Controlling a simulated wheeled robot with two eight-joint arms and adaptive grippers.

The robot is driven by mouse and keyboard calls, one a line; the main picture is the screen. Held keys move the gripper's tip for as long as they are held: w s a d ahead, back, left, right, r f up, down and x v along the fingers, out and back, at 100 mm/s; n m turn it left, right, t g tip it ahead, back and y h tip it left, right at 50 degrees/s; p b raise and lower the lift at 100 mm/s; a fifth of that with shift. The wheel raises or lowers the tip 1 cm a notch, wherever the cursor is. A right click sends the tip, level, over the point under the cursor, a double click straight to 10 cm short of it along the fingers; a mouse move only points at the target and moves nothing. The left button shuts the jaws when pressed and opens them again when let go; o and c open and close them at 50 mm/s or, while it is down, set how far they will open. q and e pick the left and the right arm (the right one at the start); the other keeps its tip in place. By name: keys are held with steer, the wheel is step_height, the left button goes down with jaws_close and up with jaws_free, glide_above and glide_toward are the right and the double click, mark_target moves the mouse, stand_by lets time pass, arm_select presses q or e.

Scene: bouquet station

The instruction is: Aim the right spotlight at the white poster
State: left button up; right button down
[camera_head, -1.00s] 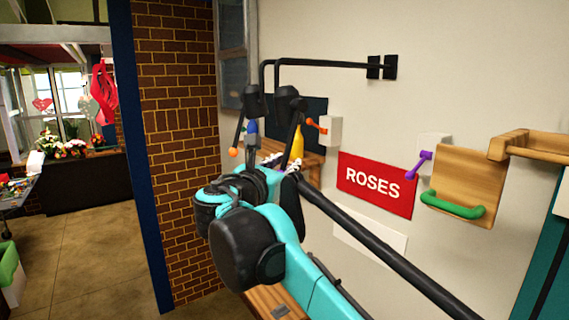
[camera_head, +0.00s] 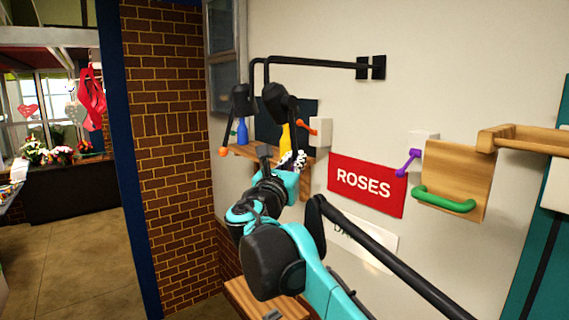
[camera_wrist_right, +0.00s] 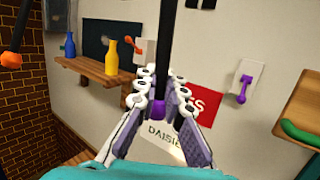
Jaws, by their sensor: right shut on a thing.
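The right spotlight (camera_head: 280,98) is a black lamp head on a black wall arm. A dark handle with a purple knob (camera_wrist_right: 159,108) hangs from it. My right gripper (camera_head: 293,160) is shut on that handle just above the knob, with fingers on both sides in the right wrist view (camera_wrist_right: 165,88). The white poster (camera_head: 384,245) hangs below the red ROSES poster (camera_head: 367,186); my arm hides part of it. My left gripper is out of view.
The left spotlight (camera_head: 240,100) with an orange knob (camera_head: 224,151) hangs close on the left. A wooden shelf (camera_wrist_right: 82,68) holds blue (camera_wrist_right: 69,46) and yellow (camera_wrist_right: 111,57) bottles. Wall switches with orange (camera_head: 308,130) and purple (camera_head: 407,162) levers are beside the posters.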

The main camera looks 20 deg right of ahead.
steer(key=shift+d+r, duration=0.1)
steer(key=shift+d, duration=0.05)
steer(key=c, duration=1.6)
jaws_free()
steer(key=shift+c, duration=0.2)
steer(key=shift+d, duration=0.1)
steer(key=v, duration=1.2)
